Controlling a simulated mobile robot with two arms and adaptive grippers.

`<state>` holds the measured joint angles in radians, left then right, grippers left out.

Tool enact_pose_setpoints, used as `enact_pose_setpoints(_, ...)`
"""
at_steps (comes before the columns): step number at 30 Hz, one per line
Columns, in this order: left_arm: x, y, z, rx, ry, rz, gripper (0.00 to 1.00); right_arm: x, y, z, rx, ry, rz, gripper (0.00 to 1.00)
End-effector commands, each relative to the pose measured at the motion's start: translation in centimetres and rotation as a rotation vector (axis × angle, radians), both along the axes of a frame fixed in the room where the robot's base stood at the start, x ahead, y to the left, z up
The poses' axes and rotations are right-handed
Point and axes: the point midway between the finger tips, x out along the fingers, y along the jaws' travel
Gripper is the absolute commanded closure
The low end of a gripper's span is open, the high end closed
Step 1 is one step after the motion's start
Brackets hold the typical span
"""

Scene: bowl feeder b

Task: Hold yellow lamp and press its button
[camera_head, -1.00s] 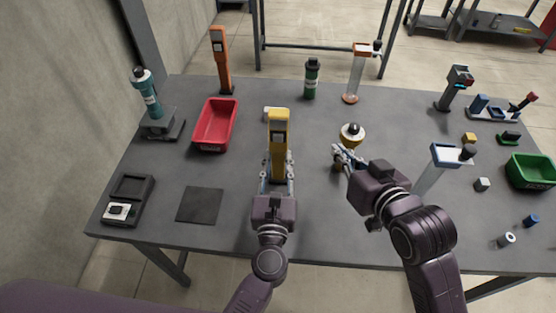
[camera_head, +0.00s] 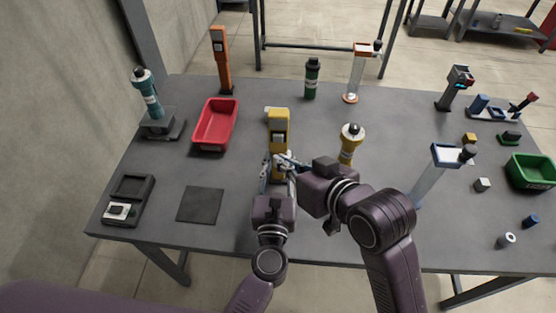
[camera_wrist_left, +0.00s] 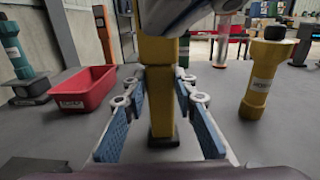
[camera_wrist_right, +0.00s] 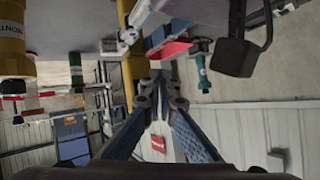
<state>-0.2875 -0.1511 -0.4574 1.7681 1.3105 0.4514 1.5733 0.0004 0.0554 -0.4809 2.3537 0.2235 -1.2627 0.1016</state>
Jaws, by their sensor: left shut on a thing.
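The yellow lamp (camera_head: 279,125) stands upright near the middle of the table. My left gripper (camera_head: 277,178) is shut on its lower body, and the left wrist view shows the yellow post (camera_wrist_left: 160,95) between the two blue-padded fingers. My right gripper (camera_head: 285,160) is at the lamp's near right side, above the left gripper. Its fingertips look together and empty in the right wrist view (camera_wrist_right: 160,88), with the yellow lamp (camera_wrist_right: 132,65) just beside them. The left wrist view shows part of the right gripper across the lamp's upper part. The lamp's button cannot be made out.
A yellow cylinder with a black top (camera_head: 350,145) stands close to the right. A red bin (camera_head: 213,140) is at left, and a blue-topped clear column (camera_head: 430,175) stands beyond my right arm. A dark square (camera_head: 200,205) lies flat at front left.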

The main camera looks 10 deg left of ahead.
Motion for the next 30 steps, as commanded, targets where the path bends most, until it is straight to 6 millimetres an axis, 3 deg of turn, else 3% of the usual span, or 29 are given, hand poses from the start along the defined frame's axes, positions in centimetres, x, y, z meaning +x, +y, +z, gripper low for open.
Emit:
enact_pose_setpoints(9, 0.0, 0.0, -0.1, 0.0, 0.002, 0.0, 1.0, 2.9, 0.1, 0.0, 0.002, -0.002, 0.0, 1.0)
enact_pose_setpoints(30, 0.0, 0.0, -0.1, 0.0, 0.002, -0.001, 1.0, 3.2, 0.1, 0.1, 0.002, -0.001, -0.001, 1.0)
